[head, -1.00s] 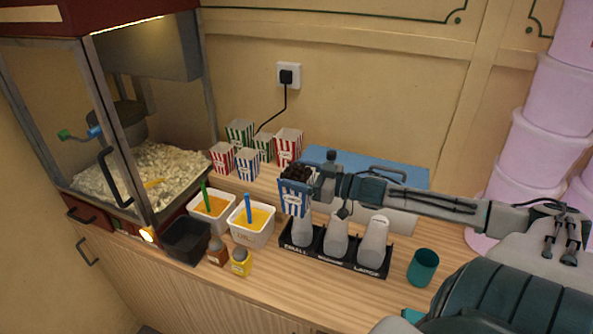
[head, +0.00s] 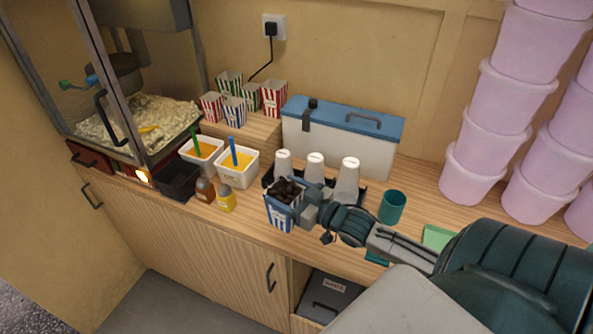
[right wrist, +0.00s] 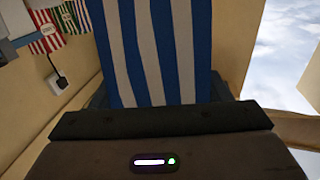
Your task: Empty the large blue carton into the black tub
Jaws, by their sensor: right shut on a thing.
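The blue-and-white striped carton (head: 280,218) is upright in the head view, in front of the row of white cups, with dark brown lumps (head: 286,189) showing at its top. My right gripper (head: 298,208) is shut on its right side. In the right wrist view the carton's striped wall (right wrist: 152,50) fills the middle, just beyond the jaws. The black tub (head: 179,182) stands on the counter to the left, below the popcorn machine; its inside looks dark and I cannot tell its contents. My left gripper is not in view.
Between carton and tub stand a brown bottle (head: 205,190) and a yellow bottle (head: 227,199). Behind them are two white tubs of orange contents (head: 237,167). White cups (head: 347,180) stand in a black rack. A teal cup (head: 392,207) is to the right. Striped cartons (head: 273,98) stand behind.

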